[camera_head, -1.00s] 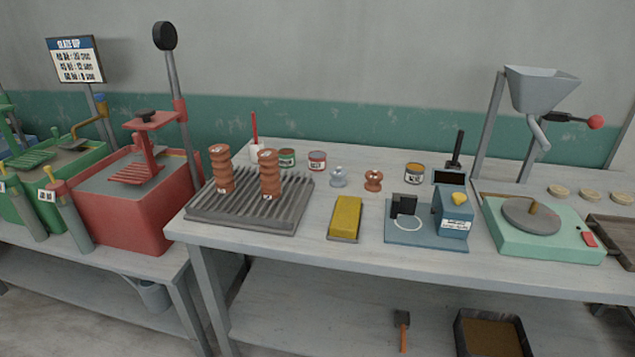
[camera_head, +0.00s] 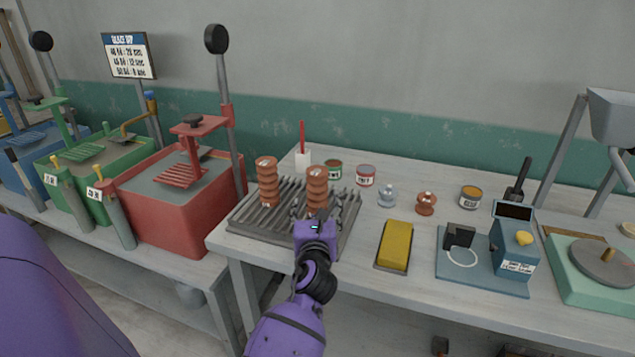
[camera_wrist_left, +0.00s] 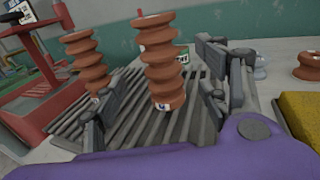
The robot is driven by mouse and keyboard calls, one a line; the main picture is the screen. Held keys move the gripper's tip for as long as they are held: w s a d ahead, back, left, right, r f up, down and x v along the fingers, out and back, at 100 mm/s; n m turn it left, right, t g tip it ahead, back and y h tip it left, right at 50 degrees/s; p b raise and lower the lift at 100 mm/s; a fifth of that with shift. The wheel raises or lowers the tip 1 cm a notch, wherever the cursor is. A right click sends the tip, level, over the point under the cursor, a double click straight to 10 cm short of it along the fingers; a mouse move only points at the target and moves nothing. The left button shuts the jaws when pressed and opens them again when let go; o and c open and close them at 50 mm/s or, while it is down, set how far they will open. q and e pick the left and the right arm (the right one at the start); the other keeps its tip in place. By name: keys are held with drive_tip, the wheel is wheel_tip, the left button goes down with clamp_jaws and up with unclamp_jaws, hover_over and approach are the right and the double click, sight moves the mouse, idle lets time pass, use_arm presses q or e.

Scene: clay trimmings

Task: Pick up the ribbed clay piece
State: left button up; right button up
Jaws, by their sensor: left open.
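Two ribbed terracotta clay pieces stand upright on a dark grooved rack at the left end of the table. The right-hand ribbed piece (camera_head: 317,187) is just beyond my left gripper (camera_head: 313,215); the left-hand ribbed piece (camera_head: 267,180) stands farther left. In the left wrist view, the nearer ribbed piece (camera_wrist_left: 162,62) shows between the two open fingers, and the other piece (camera_wrist_left: 85,60) is to the left, outside them. I cannot tell whether a finger touches the clay. The rack (camera_head: 346,217) lies under both pieces. My right gripper is not in view.
A yellow sponge (camera_head: 396,246) and a blue device (camera_head: 510,250) sit right of the rack. Tins, a grey knob piece (camera_head: 387,196) and a small terracotta spool (camera_head: 426,204) stand behind. A red vat (camera_head: 190,210) is to the left.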

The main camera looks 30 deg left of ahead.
sight(317, 194)
use_arm(q)
drive_tip(key=shift+w+a+r, duration=0.1)
drive_tip(key=shift+w+r, duration=0.05)
drive_tip(key=shift+w, duration=0.05)
drive_tip(key=shift+w+a+r, duration=0.15)
drive_tip(key=shift+w+a, duration=0.25)
drive_tip(key=shift+w, duration=0.2)
drive_tip(key=x, duration=0.5)
drive_tip(key=shift+w+a, duration=0.1)
drive_tip(key=shift+w, duration=0.25)
drive_tip(key=c, duration=1.6)
clamp_jaws()
drive_tip(key=shift+r, duration=0.15)
